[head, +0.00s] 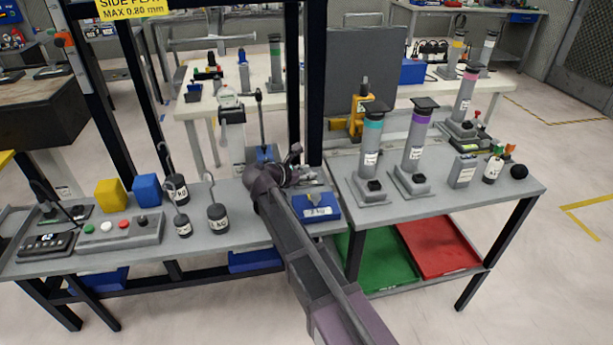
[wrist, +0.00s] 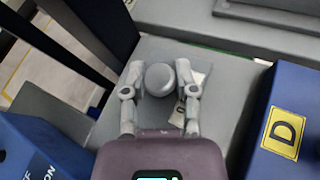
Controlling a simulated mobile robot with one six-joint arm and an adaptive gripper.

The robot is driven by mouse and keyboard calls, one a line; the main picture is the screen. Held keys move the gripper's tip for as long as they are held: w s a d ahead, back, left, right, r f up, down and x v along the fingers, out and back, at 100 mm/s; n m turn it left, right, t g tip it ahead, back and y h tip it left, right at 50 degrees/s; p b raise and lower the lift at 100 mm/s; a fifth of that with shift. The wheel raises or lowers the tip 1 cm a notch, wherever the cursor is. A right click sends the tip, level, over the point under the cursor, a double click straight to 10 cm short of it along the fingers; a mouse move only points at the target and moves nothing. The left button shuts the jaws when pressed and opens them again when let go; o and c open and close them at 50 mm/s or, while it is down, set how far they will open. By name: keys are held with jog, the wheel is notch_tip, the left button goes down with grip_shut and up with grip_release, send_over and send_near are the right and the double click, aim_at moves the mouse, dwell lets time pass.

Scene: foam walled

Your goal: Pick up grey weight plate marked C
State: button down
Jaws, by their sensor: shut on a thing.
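My gripper (wrist: 160,70) is shut on a grey rounded thing (wrist: 160,79) in the wrist view, with one finger on each side of it. It looks like the top of the grey weight plate, but I cannot read a C on it. A pale label with dark print (wrist: 199,80) shows partly behind the right finger. In the head view my gripper (head: 291,160) is over the back of the grey bench, and my arm hides what it holds. I cannot tell whether the thing touches the bench.
A blue block with a yellow D label (wrist: 285,125) is close on the right in the wrist view; another blue thing (wrist: 35,150) is at left. A dark upright post (head: 313,90) rises behind my gripper. Hooked weights (head: 217,217) stand left; capped grey columns (head: 415,150) stand right.

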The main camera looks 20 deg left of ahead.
aim_at(307, 170)
jog(key=shift+r, duration=0.1)
notch_tip(307, 170, up, 3)
jog(key=p, duration=0.3)
jog(key=s, duration=0.5)
jog(key=s+a+r+p, duration=0.1)
jog(key=s, duration=0.4)
jog(key=s+p, duration=0.1)
jog(key=s, duration=0.4)
jog(key=shift+s+a+r, duration=0.35)
jog(key=shift+s+r, duration=0.05)
